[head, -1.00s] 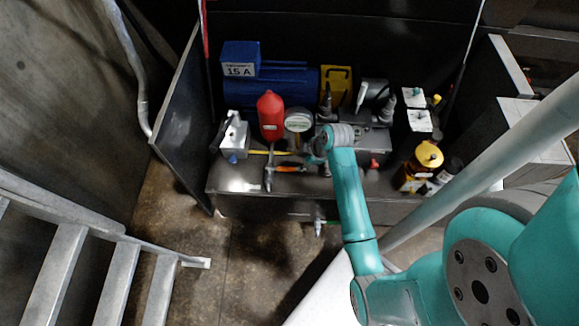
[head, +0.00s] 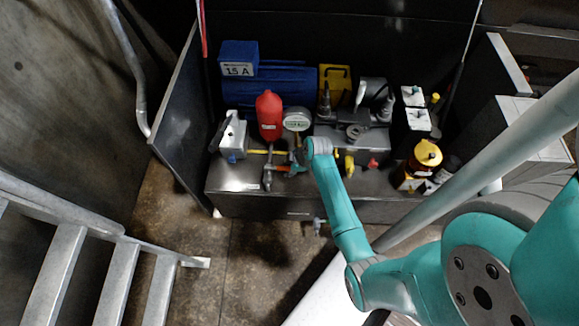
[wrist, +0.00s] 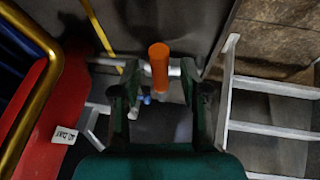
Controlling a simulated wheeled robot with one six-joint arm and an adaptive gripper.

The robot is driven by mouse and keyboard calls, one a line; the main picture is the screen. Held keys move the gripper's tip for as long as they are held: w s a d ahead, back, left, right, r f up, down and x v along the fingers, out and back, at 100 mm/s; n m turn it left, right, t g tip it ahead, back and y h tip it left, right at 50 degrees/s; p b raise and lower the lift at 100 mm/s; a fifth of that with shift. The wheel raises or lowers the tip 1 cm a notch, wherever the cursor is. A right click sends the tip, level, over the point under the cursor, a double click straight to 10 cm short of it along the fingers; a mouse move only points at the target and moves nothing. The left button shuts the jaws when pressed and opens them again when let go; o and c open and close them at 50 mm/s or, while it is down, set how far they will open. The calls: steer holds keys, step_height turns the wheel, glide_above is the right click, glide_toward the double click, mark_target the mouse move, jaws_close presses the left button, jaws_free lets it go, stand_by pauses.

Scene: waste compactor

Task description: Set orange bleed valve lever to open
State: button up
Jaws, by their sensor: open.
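The orange bleed valve lever (wrist: 159,65) shows in the wrist view as a short orange bar across a pale metal pipe. It lies between the two fingers of my gripper (wrist: 163,88), near their tips, with the jaws apart. I cannot tell whether a finger touches it. In the head view the orange lever (head: 283,168) is a small strip on the bench, below the red cylinder (head: 269,117). My gripper (head: 296,159) is just right of it there, partly hidden by my wrist.
A pressure gauge (head: 297,120) stands behind my gripper. A yellow valve handle (head: 349,165) and a red knob (head: 373,162) are to its right. A vertical pipe (head: 268,165) stands to its left. A dark panel (head: 180,120) bounds the bench's left side. Floor is open in front.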

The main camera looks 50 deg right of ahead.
jaws_close()
steer(key=shift+s+a, duration=0.1)
steer(key=shift+a, duration=0.05)
steer(key=w+a+m+g+h, duration=0.2)
steer(key=a+m+h, duration=0.4)
steer(key=a+m, duration=0.5)
steer(key=shift+a+m+g, duration=0.2)
steer(key=shift+m+g, duration=0.6)
steer(key=shift+m, duration=2.4)
